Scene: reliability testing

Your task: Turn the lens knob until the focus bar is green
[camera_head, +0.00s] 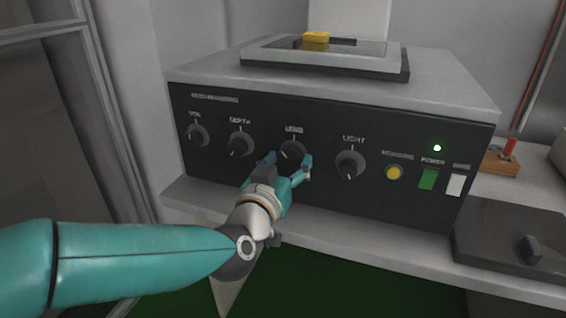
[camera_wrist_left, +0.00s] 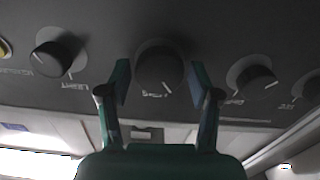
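The lens knob (camera_head: 292,152) is a round black dial on the dark front panel, under a small label that reads like "LENS". My left gripper (camera_head: 288,164) reaches up to it from the front, with a finger on each side. In the left wrist view the lens knob (camera_wrist_left: 160,66) sits between the fingertips of the left gripper (camera_wrist_left: 160,82), with a narrow gap showing on each side. The gripper looks open around the knob. Its white pointer mark shows near the lower edge in that view. I see no focus bar in either view. My right gripper is not in view.
The depth knob (camera_head: 240,145) and light knob (camera_head: 350,164) flank the lens knob closely. A framed glass plate (camera_head: 285,52) with a yellow block (camera_head: 316,37) lies on top.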

